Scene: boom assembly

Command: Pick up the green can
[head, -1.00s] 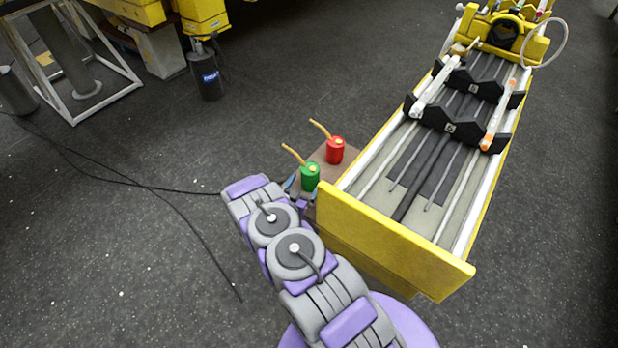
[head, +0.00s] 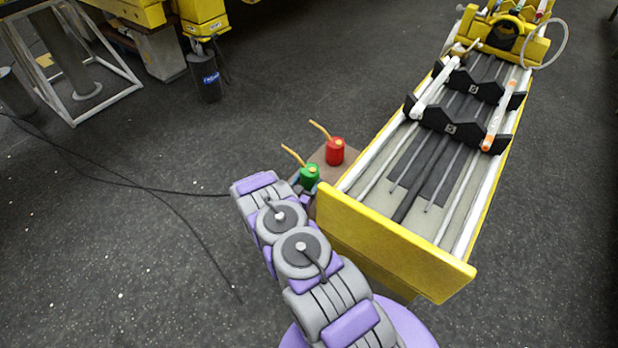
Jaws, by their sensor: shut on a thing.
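The green can (head: 309,175) has a yellow spout that points up and to the left. It is near the middle of the head view, by the near left corner of the yellow-framed machine. My gripper (head: 296,183) is at the can's lower left, shut on it. The fingers are mostly hidden behind my purple and grey arm and the can. The can's lower part is also hidden, so I cannot tell whether it touches the brown surface.
A red can (head: 335,151) with a yellow spout stands close behind on a small brown stand (head: 351,155). The yellow machine frame (head: 390,235) is close on the right. A black cable (head: 150,187) lies on the floor at left. The floor there is mostly open.

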